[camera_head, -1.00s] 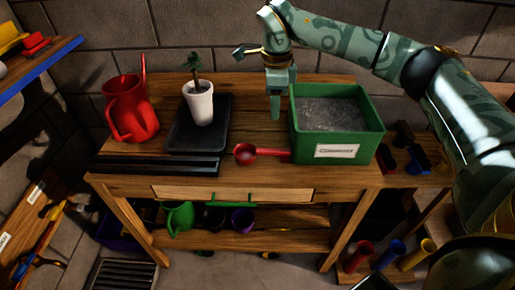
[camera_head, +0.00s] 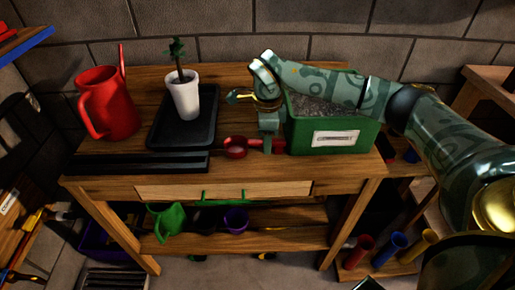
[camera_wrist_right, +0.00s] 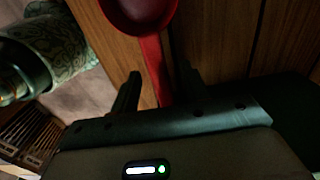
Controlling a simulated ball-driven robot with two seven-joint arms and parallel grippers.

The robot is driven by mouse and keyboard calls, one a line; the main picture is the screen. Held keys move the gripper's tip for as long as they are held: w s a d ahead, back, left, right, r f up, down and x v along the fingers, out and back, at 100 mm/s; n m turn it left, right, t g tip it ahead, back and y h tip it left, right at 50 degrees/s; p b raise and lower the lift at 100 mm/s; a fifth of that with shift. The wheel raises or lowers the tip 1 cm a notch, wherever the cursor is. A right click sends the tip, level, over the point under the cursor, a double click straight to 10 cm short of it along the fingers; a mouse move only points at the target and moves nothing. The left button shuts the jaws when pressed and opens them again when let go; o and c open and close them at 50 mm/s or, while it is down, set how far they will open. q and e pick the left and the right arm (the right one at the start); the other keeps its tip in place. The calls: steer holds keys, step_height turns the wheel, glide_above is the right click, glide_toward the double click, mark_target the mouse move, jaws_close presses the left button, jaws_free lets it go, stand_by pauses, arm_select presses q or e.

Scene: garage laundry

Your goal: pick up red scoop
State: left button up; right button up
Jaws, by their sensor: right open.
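The red scoop (camera_head: 236,149) lies on the wooden bench top, its bowl to the left and its handle running right toward the green bin. My right gripper (camera_head: 268,146) is low over the handle, just left of the bin, and hides part of it in the head view. In the right wrist view the scoop (camera_wrist_right: 152,60) shows its bowl at the top, with the handle coming down between the two open dark fingers of my right gripper (camera_wrist_right: 157,92). I cannot tell whether the fingers touch the handle. My left gripper is not in view.
The green bin (camera_head: 300,136) of grey soil stands close beside my right gripper. A black tray (camera_head: 160,137) holds a white potted plant (camera_head: 184,95), with a red watering can (camera_head: 107,105) to its left. Dark bars (camera_head: 130,162) lie at the front left edge.

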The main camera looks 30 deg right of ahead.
steer(key=shift+r, duration=0.2)
steer(key=shift+f+p, duration=0.25)
steer(key=shift+p, duration=0.05)
stand_by(0.4)
jaws_close()
